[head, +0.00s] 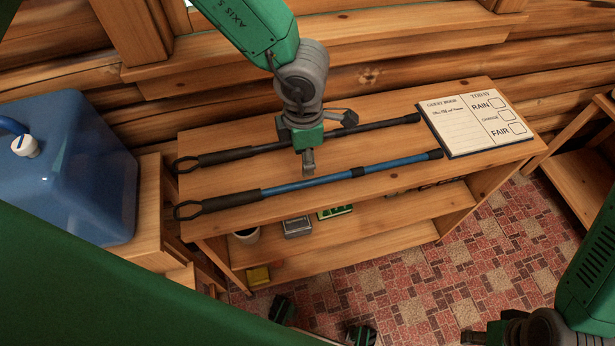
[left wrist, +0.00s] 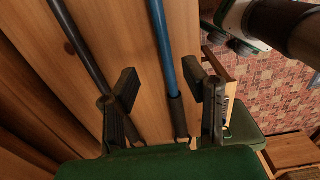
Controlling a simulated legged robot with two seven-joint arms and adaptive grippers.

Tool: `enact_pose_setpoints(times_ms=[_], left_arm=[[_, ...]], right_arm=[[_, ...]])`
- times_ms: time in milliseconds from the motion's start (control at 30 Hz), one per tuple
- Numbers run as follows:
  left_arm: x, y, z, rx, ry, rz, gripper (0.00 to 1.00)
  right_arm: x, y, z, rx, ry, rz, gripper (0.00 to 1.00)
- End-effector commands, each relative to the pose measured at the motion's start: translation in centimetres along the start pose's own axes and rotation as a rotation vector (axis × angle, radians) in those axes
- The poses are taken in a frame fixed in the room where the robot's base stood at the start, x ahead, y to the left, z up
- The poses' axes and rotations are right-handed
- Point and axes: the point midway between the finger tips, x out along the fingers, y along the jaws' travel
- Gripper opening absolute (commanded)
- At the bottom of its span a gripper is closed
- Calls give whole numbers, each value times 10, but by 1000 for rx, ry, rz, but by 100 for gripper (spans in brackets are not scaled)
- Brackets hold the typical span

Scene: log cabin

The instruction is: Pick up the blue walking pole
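The blue walking pole (head: 325,176) lies along the front of the wooden shelf top, its dark grip and wrist loop at the left. In the left wrist view the blue pole (left wrist: 166,50) runs between the two fingers of my left gripper (left wrist: 168,92). In the head view the left gripper (head: 328,142) is open above the shelf top, one finger near the blue pole's middle. Whether it touches the pole I cannot tell. A black walking pole (head: 375,126) lies behind it. My right gripper (head: 505,330) is partly cut off at the bottom right, and its fingers are unclear.
A guest book board (head: 477,122) lies at the right end of the shelf top (head: 400,100). A blue water container (head: 70,165) stands at the left. Small items, including a grey box (head: 297,227), sit on the lower shelf. A log wall is behind.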

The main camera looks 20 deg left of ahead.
Motion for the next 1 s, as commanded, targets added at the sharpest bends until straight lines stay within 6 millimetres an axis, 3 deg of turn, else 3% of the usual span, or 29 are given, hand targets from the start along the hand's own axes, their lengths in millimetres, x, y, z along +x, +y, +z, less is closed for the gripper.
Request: enact_pose_setpoints(times_ms=[100, 367, 633, 967, 1000], left_arm=[[23, 0, 1, 3, 2, 0, 39], [42, 0, 1, 3, 2, 0, 39], [81, -4, 2, 3, 2, 0, 39], [89, -4, 2, 1, 1, 1, 39], [89, -4, 2, 1, 1, 1, 29]], right_arm=[[2, 0, 0, 0, 0, 0, 40], [2, 0, 0, 0, 1, 0, 40], [2, 0, 0, 0, 1, 0, 40], [2, 0, 0, 0, 1, 0, 40], [2, 0, 0, 0, 1, 0, 40]])
